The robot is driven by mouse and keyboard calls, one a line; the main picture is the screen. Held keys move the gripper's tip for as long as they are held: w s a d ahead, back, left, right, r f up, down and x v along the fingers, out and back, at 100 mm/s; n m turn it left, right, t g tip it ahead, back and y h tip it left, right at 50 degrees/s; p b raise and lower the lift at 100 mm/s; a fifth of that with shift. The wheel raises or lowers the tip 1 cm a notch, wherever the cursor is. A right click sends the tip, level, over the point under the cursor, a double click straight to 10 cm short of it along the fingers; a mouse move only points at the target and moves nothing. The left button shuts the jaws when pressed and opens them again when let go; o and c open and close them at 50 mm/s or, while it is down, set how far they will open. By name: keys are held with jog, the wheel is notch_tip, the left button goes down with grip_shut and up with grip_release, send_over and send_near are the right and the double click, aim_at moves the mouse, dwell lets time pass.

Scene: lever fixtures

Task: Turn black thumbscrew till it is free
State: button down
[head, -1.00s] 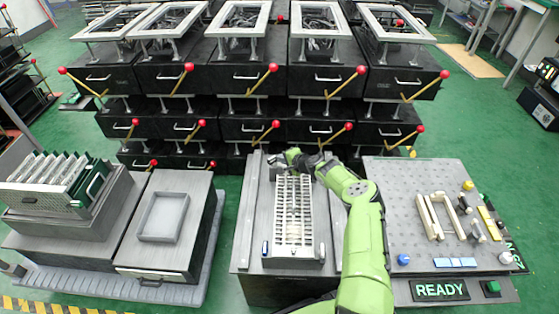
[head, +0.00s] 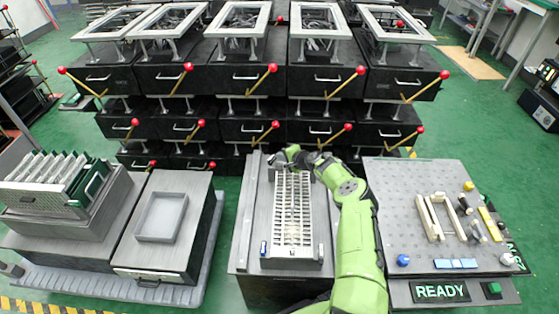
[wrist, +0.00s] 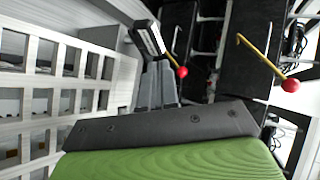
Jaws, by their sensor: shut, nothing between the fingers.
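The pale slotted rack (head: 292,215) lies on the grey workbench top in the middle of the head view. It also fills the left of the wrist view (wrist: 70,85). My gripper (head: 291,153) is at the rack's far end, seen small and partly covered by my own wrist. In the wrist view its grey fingers (wrist: 156,82) are together, with nothing seen between them. A dark, pale-faced knob-like part (wrist: 148,38) stands just beyond the fingertips; it may be the black thumbscrew. I cannot tell whether the fingers touch it.
Black drawer units (head: 250,75) with red-balled yellow levers (head: 273,67) stand behind the bench. A perforated board (head: 410,205) with loose parts and a READY sign (head: 439,291) is at right. A shallow grey tray (head: 163,238) is at left.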

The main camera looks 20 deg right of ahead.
jog(key=shift+w+d, duration=0.15)
jog(key=shift+w, duration=0.55)
jog(key=shift+w, duration=0.15)
